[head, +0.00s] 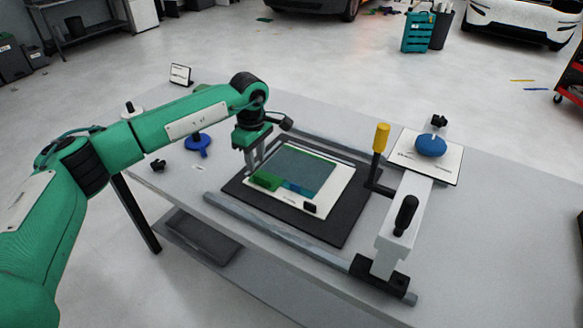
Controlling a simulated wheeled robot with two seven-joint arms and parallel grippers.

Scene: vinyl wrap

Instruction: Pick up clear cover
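A flat white-framed panel with a grey-green, see-through looking middle (306,168) lies on a black mat (335,228) on the table. I take this middle sheet to be the clear cover, but its edges are hard to tell. A green piece (266,181) and a blue strip (298,188) lie at the panel's near edge. My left gripper (253,170) points down over the panel's left edge, close to the green piece. Its two fingers look apart, with nothing seen between them. Whether they touch the panel cannot be told. My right gripper is out of view.
A rail with a black-handled press (405,217) and a yellow-handled lever (380,140) stand right of the mat. A blue knob (431,145) sits on a white plate behind. A blue round-based item (198,142) is behind my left arm. The table's right side is clear.

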